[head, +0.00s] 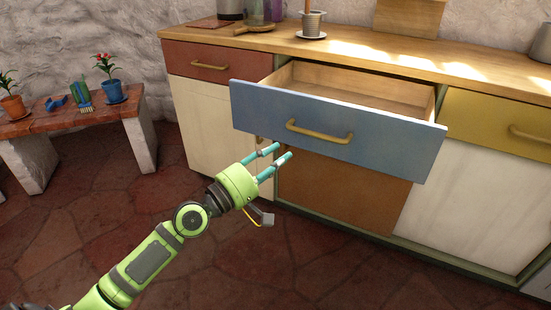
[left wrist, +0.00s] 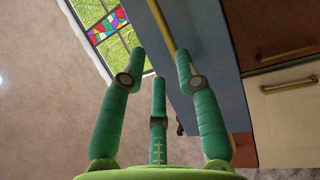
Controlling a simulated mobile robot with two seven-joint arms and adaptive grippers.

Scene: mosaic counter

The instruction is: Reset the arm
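My left arm comes in from the lower left of the head view. Its green left gripper (head: 281,153) is in front of and below the handle (head: 320,132) of the blue drawer (head: 380,142). My right gripper is not in view.
A wooden counter (head: 365,52) runs above a red drawer (head: 215,63) and a yellow drawer (head: 498,120), both closed. A low bench (head: 75,118) with potted plants stands at the left. The tiled floor (head: 330,265) before the cabinets is clear.

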